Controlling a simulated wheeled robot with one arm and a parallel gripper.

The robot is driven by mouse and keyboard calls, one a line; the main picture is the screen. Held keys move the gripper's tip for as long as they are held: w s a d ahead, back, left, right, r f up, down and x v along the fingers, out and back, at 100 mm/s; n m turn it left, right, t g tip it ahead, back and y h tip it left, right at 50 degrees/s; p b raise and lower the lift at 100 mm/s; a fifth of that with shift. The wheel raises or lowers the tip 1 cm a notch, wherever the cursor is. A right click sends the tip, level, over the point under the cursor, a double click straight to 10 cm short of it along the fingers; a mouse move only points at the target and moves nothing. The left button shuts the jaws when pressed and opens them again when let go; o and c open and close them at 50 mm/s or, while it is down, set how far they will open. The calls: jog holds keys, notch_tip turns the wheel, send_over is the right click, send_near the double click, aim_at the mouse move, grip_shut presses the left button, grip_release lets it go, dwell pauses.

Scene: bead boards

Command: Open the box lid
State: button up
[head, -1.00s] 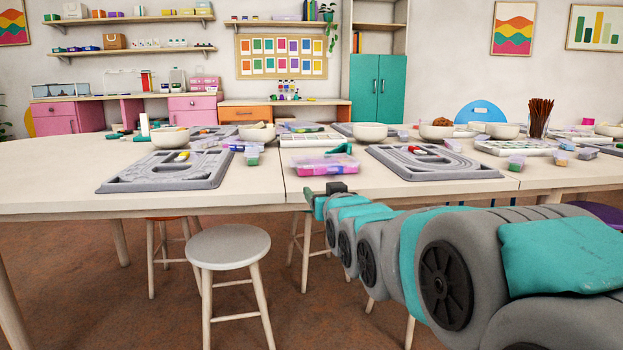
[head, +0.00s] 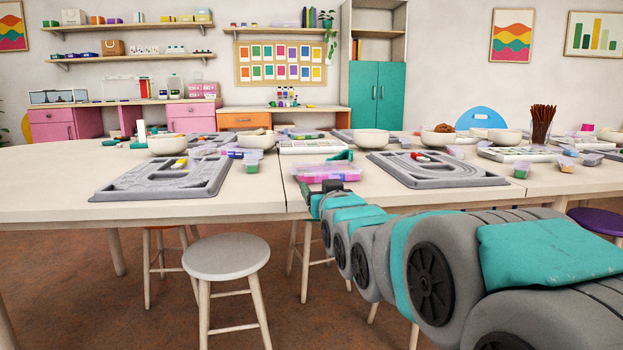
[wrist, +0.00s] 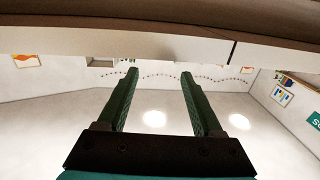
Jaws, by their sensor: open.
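A see-through pink and purple box (head: 327,173) with coloured contents lies on the table between two grey bead boards. Its top looks shut, but the lid is too small to make out clearly. My gripper (head: 322,189) is at the table's front edge, just in front of the box, and covers part of its near side in the head view. In the wrist view my gripper (wrist: 159,72) has its two green fingers wide apart with nothing between them. The box does not show in the wrist view.
Grey bead boards lie left (head: 165,178) and right (head: 436,169) of the box. A green object (head: 341,156) and a pale tray (head: 312,146) are behind it. A white stool (head: 226,258) stands before the table (head: 245,200). A pale edge (wrist: 120,42) crosses the wrist view.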

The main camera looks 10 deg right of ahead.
aim_at(310, 176)
jog(key=w, duration=0.7)
jog(key=shift+w+a+b, duration=0.1)
jog(key=shift+a+b, duration=0.2)
jog(key=shift+b, duration=0.05)
grip_shut()
dwell(1.1)
